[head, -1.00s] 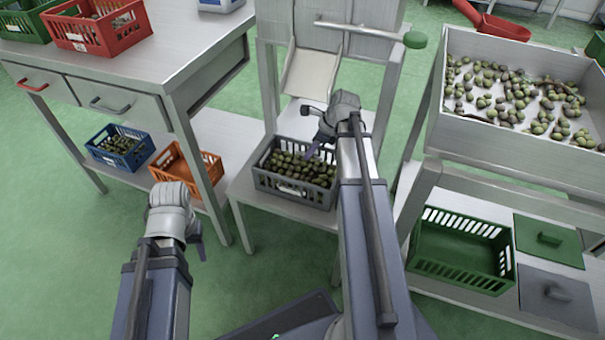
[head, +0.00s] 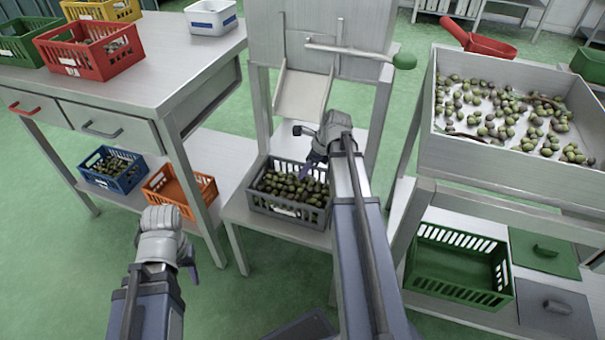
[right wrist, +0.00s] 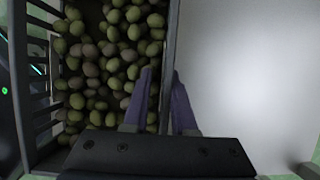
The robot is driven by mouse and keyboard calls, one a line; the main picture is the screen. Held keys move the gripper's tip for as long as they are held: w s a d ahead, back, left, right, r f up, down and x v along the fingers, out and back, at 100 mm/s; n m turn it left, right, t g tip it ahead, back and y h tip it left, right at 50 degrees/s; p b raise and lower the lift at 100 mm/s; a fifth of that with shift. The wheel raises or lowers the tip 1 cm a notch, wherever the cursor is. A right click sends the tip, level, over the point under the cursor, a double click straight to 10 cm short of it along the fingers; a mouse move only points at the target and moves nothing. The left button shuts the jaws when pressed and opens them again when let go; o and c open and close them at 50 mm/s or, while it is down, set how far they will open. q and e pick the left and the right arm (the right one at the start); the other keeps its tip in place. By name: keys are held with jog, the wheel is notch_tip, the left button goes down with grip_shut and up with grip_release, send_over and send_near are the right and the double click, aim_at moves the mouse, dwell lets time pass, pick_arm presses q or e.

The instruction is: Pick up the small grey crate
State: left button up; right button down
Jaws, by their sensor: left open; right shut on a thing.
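The small grey crate (head: 288,208), full of green and dark olives, sits on the low shelf of the metal stand below the chute. My right gripper (head: 311,166) is at the crate's far right side. In the right wrist view its two purple fingers (right wrist: 165,92) straddle the crate's side wall (right wrist: 171,45), one inside over the olives and one outside, shut on the wall. My left gripper (head: 190,268) is open and empty, low at the left, in front of the workbench and apart from the crate. Its fingers are partly hidden by its own wrist.
A workbench (head: 185,75) at left carries red, green, yellow and white crates, with blue (head: 113,168) and orange (head: 180,190) crates on its lower shelf. At right are an olive sorting tray (head: 500,165) and a green crate (head: 458,265). A lever with a green knob (head: 404,62) sticks out above.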

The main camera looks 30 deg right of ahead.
jog(key=s+d+r+p, duration=0.6)
jog(key=s+d+p, duration=0.1)
jog(key=s+d, duration=0.2)
jog(key=shift+s+r, duration=0.15)
jog(key=shift+s, duration=0.2)
jog(key=shift+s, duration=0.15)
